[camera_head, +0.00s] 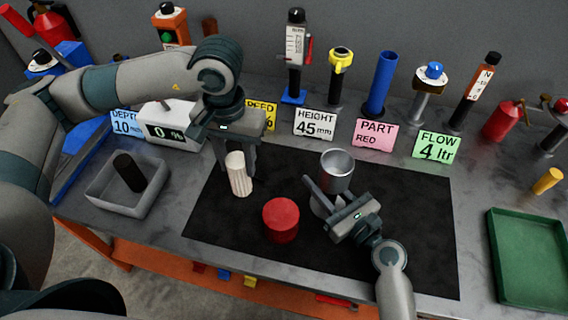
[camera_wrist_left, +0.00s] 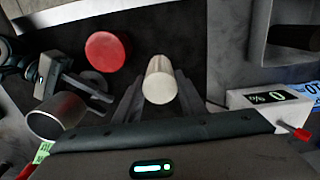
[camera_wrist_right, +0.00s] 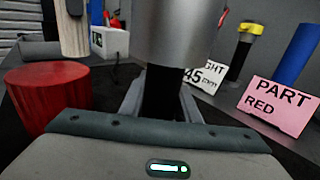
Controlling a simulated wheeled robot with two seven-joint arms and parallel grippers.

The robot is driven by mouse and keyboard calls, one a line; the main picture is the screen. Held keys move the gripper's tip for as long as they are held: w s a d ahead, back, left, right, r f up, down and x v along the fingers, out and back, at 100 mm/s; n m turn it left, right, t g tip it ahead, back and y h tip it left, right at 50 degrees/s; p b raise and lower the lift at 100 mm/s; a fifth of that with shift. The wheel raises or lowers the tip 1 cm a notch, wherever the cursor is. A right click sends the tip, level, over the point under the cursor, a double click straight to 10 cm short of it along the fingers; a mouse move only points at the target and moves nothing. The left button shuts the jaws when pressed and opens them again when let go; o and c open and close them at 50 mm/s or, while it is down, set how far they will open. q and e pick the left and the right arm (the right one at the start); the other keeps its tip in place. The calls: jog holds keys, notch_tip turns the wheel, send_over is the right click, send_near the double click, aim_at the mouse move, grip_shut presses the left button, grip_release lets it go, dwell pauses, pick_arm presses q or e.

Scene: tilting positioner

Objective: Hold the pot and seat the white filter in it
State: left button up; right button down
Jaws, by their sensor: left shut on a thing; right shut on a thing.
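The white filter (camera_head: 239,176) is a pale ribbed cylinder, left of the pot and apart from it. My left gripper (camera_head: 236,156) is shut on its upper part, and the filter hangs roughly upright. It also shows between the fingers in the left wrist view (camera_wrist_left: 160,82). The pot (camera_head: 337,172) is a silver metal cup, open at the top, with its rim facing up. In the right wrist view the pot's wall (camera_wrist_right: 177,32) fills the upper middle; the exact grip contact is partly hidden.
A red cylinder (camera_head: 281,219) stands on the black mat (camera_head: 400,245) between and in front of the grippers. A grey tray (camera_head: 103,196) with a dark cylinder is at left, a green tray (camera_head: 530,270) at right. Signs and upright tools line the back.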

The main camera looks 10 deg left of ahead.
pick_arm(q)
jog(key=w+d+r+m, duration=0.5)
jog(key=w+d+r, duration=0.2)
jog(key=d+r, duration=0.4)
jog(key=s+d+r+m, duration=0.2)
jog(key=d+r+m, duration=0.1)
jog(key=d, duration=0.6)
jog(key=shift+s+d+r, duration=0.2)
jog(key=shift+s+r, duration=0.15)
jog(key=shift+r, duration=0.35)
notch_tip(320, 180, down, 6)
jog(key=shift+f, duration=0.15)
jog(key=shift+f, duration=0.1)
jog(key=shift+f, duration=1.75)
